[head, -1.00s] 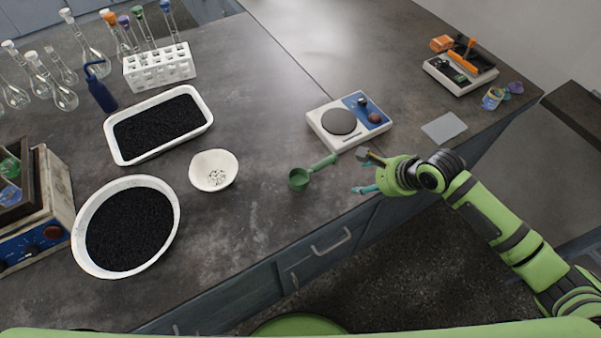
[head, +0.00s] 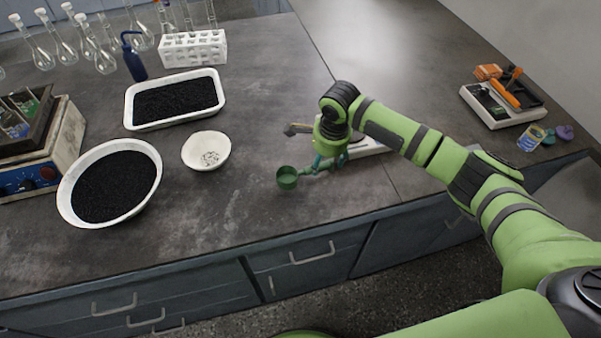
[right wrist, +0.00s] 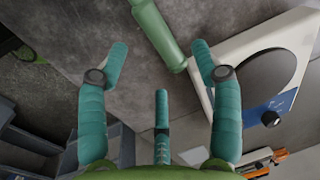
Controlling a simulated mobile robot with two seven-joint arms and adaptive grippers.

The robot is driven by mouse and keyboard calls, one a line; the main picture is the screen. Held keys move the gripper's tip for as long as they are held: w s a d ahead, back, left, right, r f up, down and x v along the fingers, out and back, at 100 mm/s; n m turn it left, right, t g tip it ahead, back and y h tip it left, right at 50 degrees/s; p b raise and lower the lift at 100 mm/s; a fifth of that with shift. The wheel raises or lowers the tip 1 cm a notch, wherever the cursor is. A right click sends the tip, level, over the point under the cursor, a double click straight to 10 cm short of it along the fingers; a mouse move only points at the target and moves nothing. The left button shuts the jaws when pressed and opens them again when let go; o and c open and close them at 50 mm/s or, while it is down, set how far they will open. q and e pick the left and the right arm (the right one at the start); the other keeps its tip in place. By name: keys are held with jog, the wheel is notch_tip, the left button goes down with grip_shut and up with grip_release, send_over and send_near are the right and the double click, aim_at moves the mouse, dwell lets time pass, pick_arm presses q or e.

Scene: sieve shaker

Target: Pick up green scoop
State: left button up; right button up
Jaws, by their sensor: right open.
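The green scoop (head: 287,178) lies on the dark bench top, its cup toward the left and its handle running right toward my right gripper. In the right wrist view the scoop's handle (right wrist: 156,32) shows at the top, ahead of and between the teal fingertips; its cup is out of that view. My right gripper (head: 312,148) is over the handle end, and part of the handle is hidden by it. In the right wrist view the gripper (right wrist: 160,62) has its fingers spread and empty. My left gripper is not in view.
The white balance (right wrist: 232,62) is close beside the handle, mostly hidden by my right arm in the head view. A small white bowl (head: 195,160), a round pan (head: 68,205) and a rectangular tray (head: 130,120) stand to the left. The bench front edge is close by.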

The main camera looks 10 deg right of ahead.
aim_at(322, 167)
jog(key=f, duration=0.3)
jog(key=shift+w+a+f, duration=0.15)
jog(key=shift+w+f, duration=0.1)
jog(key=shift+w, duration=0.05)
jog(key=shift+f, duration=0.15)
jog(key=c, duration=1.3)
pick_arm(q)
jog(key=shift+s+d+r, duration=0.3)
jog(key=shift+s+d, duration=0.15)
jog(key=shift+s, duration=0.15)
pick_arm(e)
jog(key=shift+r, duration=0.4)
notch_tip(322, 167, up, 3)
jog(key=shift+s+r, duration=0.15)
jog(key=shift+r, duration=0.05)
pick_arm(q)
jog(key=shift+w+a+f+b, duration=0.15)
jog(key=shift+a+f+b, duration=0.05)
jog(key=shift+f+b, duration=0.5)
pick_arm(e)
jog(key=s+d+r, duration=0.3)
jog(key=s+r, duration=0.3)
jog(key=s, duration=0.4)
jog(key=shift+s+d+r, duration=0.35)
jog(key=shift+r, duration=0.05)
